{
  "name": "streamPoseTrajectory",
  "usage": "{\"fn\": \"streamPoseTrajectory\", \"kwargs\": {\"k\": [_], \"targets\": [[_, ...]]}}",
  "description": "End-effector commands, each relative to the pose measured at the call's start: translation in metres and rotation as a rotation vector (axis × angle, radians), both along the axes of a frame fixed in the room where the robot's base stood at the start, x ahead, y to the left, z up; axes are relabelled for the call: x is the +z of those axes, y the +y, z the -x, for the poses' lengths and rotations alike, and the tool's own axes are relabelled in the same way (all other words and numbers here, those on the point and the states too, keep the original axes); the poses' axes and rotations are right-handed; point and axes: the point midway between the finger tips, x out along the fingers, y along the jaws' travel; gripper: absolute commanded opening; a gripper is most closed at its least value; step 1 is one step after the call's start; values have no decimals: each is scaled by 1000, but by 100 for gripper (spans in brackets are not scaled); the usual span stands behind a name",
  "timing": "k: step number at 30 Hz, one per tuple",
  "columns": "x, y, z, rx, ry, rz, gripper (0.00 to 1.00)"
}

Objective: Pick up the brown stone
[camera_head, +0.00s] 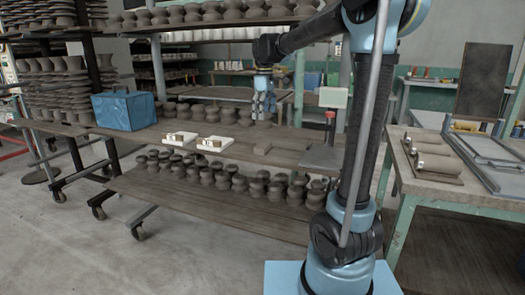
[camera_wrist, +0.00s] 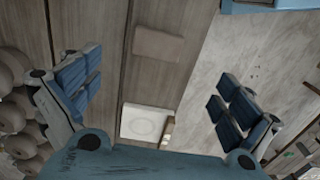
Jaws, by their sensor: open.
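The brown stone (camera_head: 262,147) looks like a small flat brown block. It lies on the wooden shelf board in the head view, right of the white trays. It also shows in the wrist view (camera_wrist: 158,44), at the upper middle, lying flat on the boards. My gripper (camera_head: 264,107) hangs above the shelf, over the area of the stone and apart from it. In the wrist view my gripper (camera_wrist: 158,90) has its blue-padded fingers spread wide with nothing between them. The stone is fully visible there.
Two white trays (camera_head: 214,143) (camera_head: 180,139) with small pieces stand left of the stone; one white tray (camera_wrist: 147,123) shows in the wrist view. A blue box (camera_head: 125,111) is further left. Several dark pots fill the lower shelf.

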Motion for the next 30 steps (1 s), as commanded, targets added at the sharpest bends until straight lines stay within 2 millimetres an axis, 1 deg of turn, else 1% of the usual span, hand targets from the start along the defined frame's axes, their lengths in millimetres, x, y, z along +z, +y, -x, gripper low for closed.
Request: {"fn": "streamPoseTrajectory", "kwargs": {"k": [1, 3, 10, 14, 20, 26, 30], "targets": [[-10, 0, 0, 0, 0, 0, 98], [-22, 0, 0, -1, 0, 0, 98], [-59, 0, 0, -1, 0, 0, 98], [-72, 0, 0, -2, 0, 0, 98], [-81, 1, -1, -2, 0, 0, 98], [-106, 5, -7, -2, 0, 0, 98], [-122, 5, -7, -2, 0, 0, 98]]}}
